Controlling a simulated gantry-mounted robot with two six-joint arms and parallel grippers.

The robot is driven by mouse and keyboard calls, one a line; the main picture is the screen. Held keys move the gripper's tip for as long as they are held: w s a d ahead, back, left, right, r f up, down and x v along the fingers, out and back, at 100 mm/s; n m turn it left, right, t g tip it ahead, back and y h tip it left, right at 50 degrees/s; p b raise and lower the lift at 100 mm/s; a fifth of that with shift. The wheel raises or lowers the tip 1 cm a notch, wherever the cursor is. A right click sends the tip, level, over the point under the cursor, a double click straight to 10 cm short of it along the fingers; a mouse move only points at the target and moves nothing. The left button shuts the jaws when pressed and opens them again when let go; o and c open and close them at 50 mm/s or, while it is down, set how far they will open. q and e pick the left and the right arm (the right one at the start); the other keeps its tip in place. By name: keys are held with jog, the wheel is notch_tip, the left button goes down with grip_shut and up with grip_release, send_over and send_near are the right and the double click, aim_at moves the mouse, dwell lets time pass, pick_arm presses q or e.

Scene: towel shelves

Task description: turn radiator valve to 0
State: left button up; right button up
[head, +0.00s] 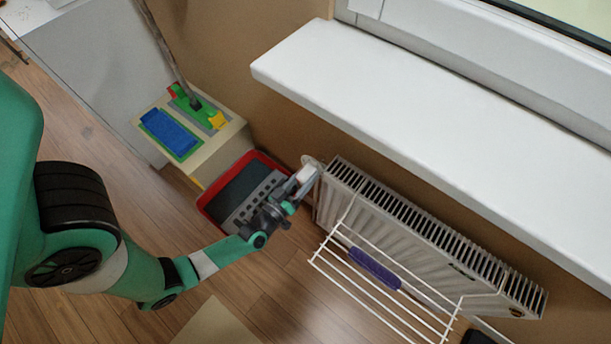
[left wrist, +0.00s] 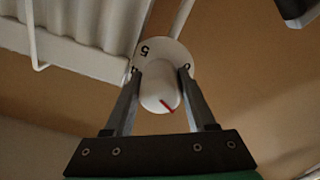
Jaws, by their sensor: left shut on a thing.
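The white radiator valve (head: 307,173) is at the left end of the radiator (head: 375,220). In the left wrist view its white knob (left wrist: 158,86) has a red line pointing to the lower right. Behind the knob is a pale dial plate (left wrist: 163,49) with a readable 5 at its upper left; other marks at its sides are partly hidden by my fingers. My left gripper (left wrist: 158,92) has one finger on each side of the knob and is shut on it. In the head view my left gripper (head: 291,199) reaches the valve from the lower left. My right gripper is not in view.
A white wire rack (head: 345,272) with a purple cloth (head: 375,268) hangs on the radiator's front. A white windowsill (head: 430,110) juts out above. A red-rimmed bin (head: 204,202) and a box (head: 229,138) with cleaning tools stand left of the valve. Wooden floor lies below.

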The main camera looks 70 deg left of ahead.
pick_arm(q)
jog(key=n+b, duration=0.1)
jog(key=n, duration=0.5)
jog(key=n+b, duration=0.1)
jog(key=n, duration=0.5)
jog(key=shift+r+b, duration=0.1)
jog(key=shift+b, duration=0.25)
jog(key=shift+n, duration=0.3)
jog(key=o, duration=1.1)
